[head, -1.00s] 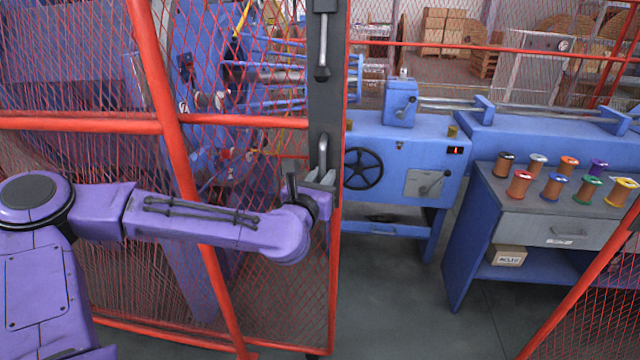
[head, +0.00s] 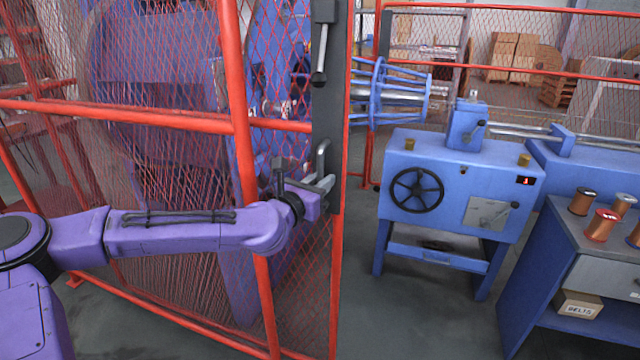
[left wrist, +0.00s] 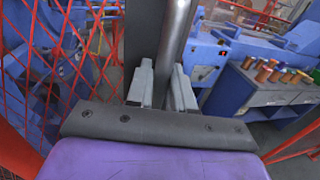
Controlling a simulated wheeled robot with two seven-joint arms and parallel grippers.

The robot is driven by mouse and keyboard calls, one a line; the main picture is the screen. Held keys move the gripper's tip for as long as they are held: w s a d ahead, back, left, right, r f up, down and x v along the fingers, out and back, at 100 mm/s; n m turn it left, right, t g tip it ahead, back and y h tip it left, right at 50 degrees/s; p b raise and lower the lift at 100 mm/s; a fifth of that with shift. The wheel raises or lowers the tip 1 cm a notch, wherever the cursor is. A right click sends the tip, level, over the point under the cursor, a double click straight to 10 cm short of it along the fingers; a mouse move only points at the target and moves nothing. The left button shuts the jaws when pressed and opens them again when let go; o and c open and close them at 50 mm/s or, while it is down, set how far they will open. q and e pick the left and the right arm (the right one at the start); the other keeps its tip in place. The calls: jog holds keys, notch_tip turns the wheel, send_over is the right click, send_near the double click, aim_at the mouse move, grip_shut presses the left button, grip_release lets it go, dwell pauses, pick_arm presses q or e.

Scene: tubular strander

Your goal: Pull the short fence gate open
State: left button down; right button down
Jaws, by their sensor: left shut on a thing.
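The fence gate is a red frame with red wire mesh (head: 290,240) and a dark grey edge post (head: 327,100) in the head view. In the left wrist view, the two grey fingers (left wrist: 162,88) stand on either side of the metal handle bar (left wrist: 176,40). My right gripper is not in view.
To the right stands a blue machine with a black handwheel (head: 417,191). A blue bench with several spools (head: 601,226) is at the far right. A large blue strander (head: 150,60) is behind the mesh. Grey floor is clear between gate and machine.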

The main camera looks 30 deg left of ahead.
pick_arm(q)
jog(key=shift+a+r, duration=0.1)
jog(key=shift+r, duration=0.05)
jog(key=c, duration=1.2)
grip_release()
jog(key=shift+o, duration=0.2)
jog(key=s, duration=1)
jog(key=shift+s+a+p, duration=0.25)
jog(key=shift+a+p, duration=0.05)
jog(key=shift+a, duration=0.1)
